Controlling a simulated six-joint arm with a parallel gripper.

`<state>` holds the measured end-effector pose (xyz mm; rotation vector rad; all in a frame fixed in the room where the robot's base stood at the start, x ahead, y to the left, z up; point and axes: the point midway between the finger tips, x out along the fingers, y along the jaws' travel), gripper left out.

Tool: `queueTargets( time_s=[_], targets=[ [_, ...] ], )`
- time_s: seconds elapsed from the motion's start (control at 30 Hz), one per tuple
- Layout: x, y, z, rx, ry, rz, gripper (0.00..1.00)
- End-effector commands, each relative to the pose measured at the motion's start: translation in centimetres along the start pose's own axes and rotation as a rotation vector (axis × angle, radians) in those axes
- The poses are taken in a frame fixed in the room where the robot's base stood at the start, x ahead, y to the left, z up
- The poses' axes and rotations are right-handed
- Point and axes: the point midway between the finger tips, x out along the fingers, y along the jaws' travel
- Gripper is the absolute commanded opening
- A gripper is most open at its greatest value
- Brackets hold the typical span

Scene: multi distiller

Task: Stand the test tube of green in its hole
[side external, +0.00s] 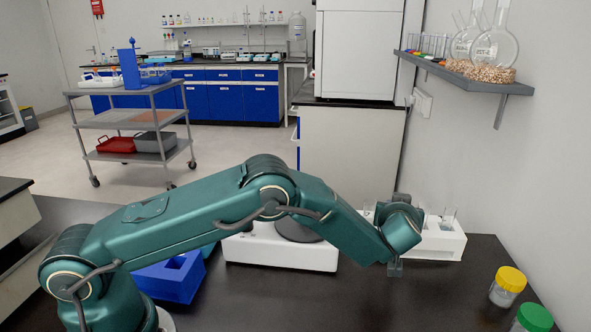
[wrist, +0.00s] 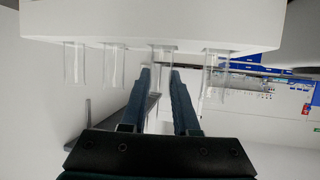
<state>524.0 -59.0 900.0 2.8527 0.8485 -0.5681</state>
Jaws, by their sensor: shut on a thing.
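A white rack (side external: 440,243) stands behind my wrist at the right of the side view, with clear glass tubes (side external: 448,216) upright in it. In the wrist view, which looks upside down, the white rack (wrist: 150,22) spans the top and several clear tubes (wrist: 110,64) stick out of it. My gripper (wrist: 160,70) is shut on a clear test tube (wrist: 161,58), whose rack end meets the rack's face in the picture. I cannot tell whether it sits in a hole. No green content shows. In the side view my wrist mostly hides the gripper.
A blue holder (side external: 172,277) with square openings and a white device (side external: 280,252) stand on the dark bench (side external: 340,300). Jars with a yellow lid (side external: 510,279) and a green lid (side external: 534,318) stand at the right edge. A wall shelf (side external: 465,80) holds flasks above.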

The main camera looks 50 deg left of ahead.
Motion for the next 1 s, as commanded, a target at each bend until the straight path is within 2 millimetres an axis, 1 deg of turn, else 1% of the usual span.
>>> queueTargets(
  time_s=[0.07,0.17,0.4,0.5,0.67,0.77,0.8,0.9,1.0],
  targets=[
    [-0.2,0.0,-0.5,-0.001,0.002,0.001,0.00],
    [-0.8,0.1,-1.8,-0.004,0.003,0.001,0.00],
    [-2.6,0.1,-6.3,-0.005,0.005,0.003,0.00],
    [-3.2,0.1,-7.7,-0.005,0.003,0.002,0.00],
    [-4.5,0.7,-9.4,0.001,0.003,0.016,0.00],
    [-6.2,1.7,-10.5,0.013,0.003,0.044,0.00],
    [-7.0,2.0,-10.8,0.020,0.002,0.056,0.00],
    [-9.1,2.1,-10.8,0.031,0.001,0.073,0.00],
    [-11.1,1.7,-10.4,0.031,0.000,0.071,0.00]
  ],
)
